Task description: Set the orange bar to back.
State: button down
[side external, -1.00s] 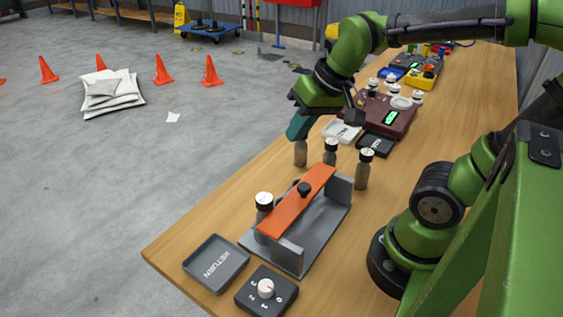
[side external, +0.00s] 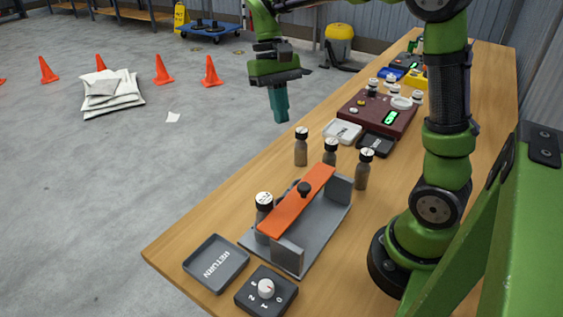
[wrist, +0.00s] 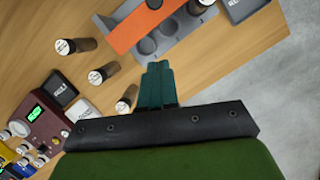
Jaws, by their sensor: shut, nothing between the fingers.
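The orange bar (side external: 297,203) lies across the top of a grey metal rack (side external: 324,227) with upright end plates, on the near part of the bench. A black knob (side external: 304,188) sits at the bar's middle. The bar also shows at the top of the wrist view (wrist: 140,26), with round recesses in the rack beside it. My gripper (side external: 281,118) has teal fingers, shut and empty, pointing down. It is raised above the bench's left edge, beyond the rack and apart from the bar.
Several capped vials (side external: 301,148) stand just beyond the rack. A RETURN tray (side external: 216,262) and a black dial box (side external: 266,289) are at the near end. A maroon device (side external: 378,112) with a green display stands farther back, with white and black trays before it.

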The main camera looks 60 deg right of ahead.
send_near(312, 196)
notch_tip(312, 196, down, 4)
jog(key=w, duration=0.3)
jog(key=shift+s+a, duration=0.4)
jog(key=shift+s, duration=0.15)
jog(key=shift+s, duration=1.6)
